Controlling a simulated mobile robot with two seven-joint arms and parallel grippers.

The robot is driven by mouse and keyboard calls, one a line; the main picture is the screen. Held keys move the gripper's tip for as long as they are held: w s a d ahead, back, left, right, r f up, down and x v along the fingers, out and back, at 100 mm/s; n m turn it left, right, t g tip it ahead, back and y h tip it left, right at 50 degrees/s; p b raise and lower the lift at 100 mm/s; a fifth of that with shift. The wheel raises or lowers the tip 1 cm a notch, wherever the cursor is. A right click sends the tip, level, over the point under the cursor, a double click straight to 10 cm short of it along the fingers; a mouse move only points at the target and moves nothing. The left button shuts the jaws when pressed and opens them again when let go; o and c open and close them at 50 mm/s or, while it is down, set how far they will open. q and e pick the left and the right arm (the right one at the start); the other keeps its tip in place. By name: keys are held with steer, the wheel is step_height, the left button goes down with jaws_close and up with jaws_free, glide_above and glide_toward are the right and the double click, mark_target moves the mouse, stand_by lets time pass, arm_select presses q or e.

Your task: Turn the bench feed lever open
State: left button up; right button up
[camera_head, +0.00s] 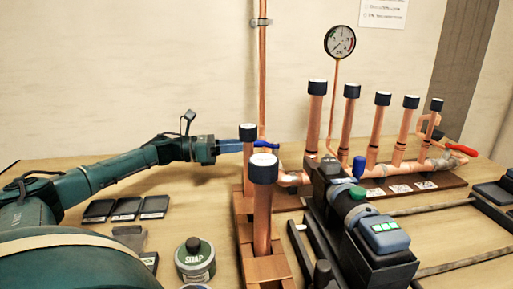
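My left arm reaches in from the left, and its gripper (212,149) is at the left end of a blue bar. This bar looks like a lever handle (266,144) and runs level past a blue-capped copper stub. The fingers are too small to tell whether they are open or closed on it. A red lever handle (461,150) sits at the far right end of the copper manifold (402,166). I cannot tell which is the bench feed lever. My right gripper is not in view.
A capped copper pipe (262,215) stands in front of the blue lever. A black and blue press tool (384,236) stands to its right. Several capped risers and a gauge (340,41) rise behind. A soap tin (195,260) and dark trays (126,208) lie at the left.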

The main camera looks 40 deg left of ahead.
mark_target(257, 144)
arm_select(q)
steer(key=shift+p+x, duration=0.3)
steer(key=shift+x, duration=2.3)
steer(key=shift+c, duration=0.5)
jaws_close()
